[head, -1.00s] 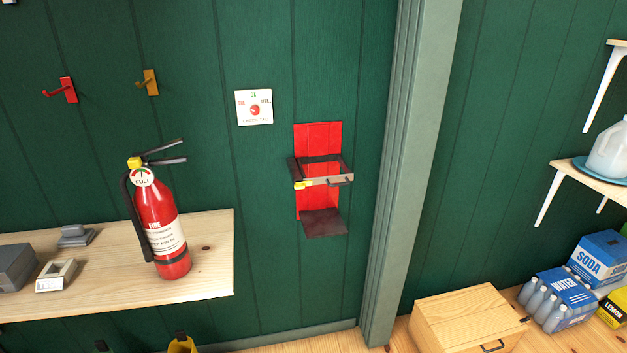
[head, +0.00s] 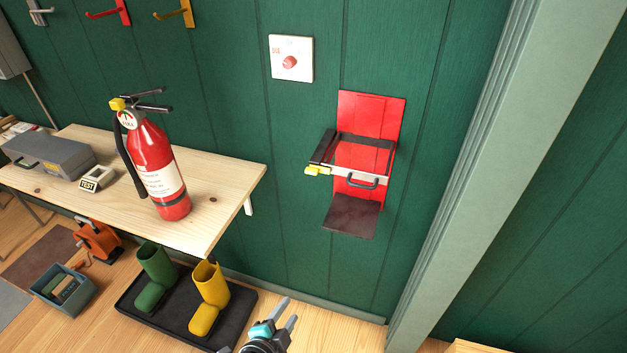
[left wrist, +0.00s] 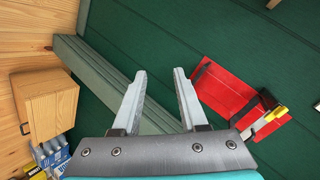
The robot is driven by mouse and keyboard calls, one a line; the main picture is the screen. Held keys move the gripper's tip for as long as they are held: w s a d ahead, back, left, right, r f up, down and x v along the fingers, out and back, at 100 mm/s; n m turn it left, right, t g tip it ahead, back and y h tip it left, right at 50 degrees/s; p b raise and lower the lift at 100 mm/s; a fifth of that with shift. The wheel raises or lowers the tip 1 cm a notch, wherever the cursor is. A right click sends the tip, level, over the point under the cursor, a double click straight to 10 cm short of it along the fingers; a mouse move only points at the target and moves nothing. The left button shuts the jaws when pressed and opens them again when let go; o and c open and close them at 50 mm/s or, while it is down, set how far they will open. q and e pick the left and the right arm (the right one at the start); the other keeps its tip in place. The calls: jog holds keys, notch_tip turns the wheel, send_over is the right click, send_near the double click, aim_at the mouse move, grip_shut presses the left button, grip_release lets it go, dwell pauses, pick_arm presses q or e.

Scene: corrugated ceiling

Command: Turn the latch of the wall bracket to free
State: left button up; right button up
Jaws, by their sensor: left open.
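The red wall bracket (head: 384,118) is fixed to the green wall, with a dark strap band, a grey bar with a black handle across its front, and a dark shelf plate below. Its yellow latch (head: 317,171) sits at the left end of the bar. In the left wrist view the bracket (left wrist: 222,90) is tilted at the right, its yellow latch (left wrist: 276,114) near the right edge. My left gripper (head: 285,312) is low in the head view, below and left of the bracket, open, empty and apart from it. My right gripper is in neither view.
A red fire extinguisher (head: 152,160) stands on a wooden shelf (head: 226,180) left of the bracket. A white switch plate (head: 291,58) is above. Boots stand on a black tray (head: 134,303) on the floor. A pale post (head: 475,180) rises right of the bracket.

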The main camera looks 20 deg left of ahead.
pick_arm(q)
jog(key=w+r+m+t, duration=0.3)
jog(key=w+r, duration=0.2)
jog(key=r, duration=0.7)
jog(key=m+t, duration=0.3)
send_near(311, 174)
jog(key=w, duration=0.9)
jog(key=shift+d, duration=0.1)
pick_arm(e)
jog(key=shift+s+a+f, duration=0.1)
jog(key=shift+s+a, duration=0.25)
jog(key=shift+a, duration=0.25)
pick_arm(q)
grip_shut()
